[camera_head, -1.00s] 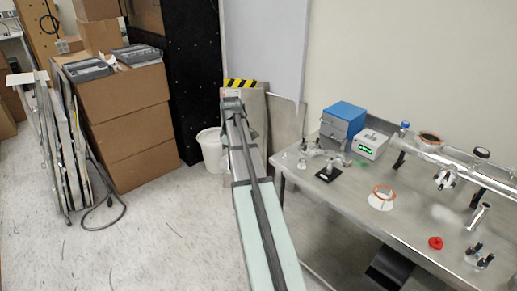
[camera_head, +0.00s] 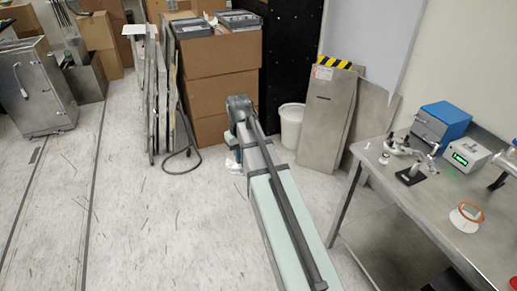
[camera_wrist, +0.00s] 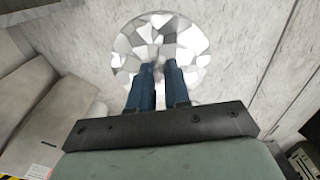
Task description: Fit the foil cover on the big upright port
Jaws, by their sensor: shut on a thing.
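The foil cover (camera_wrist: 188,38) is a round, crinkled silver disc in the wrist view. My gripper (camera_wrist: 160,68) is shut on it, with its two blue fingers at the near part of the disc. The cover is held over the speckled floor. In the head view my arm reaches out left of the table, and its end hides most of the gripper. The big upright port does not show in the current views; only a bit of the metal tube (camera_head: 498,182) shows at the right edge.
The steel table (camera_head: 425,215) is at the right, with a blue box (camera_head: 442,122), a meter (camera_head: 465,156) and an orange ring (camera_head: 467,213). Leaning metal panels (camera_head: 326,118), a white bucket (camera_head: 291,128) and cardboard boxes (camera_head: 215,90) stand behind.

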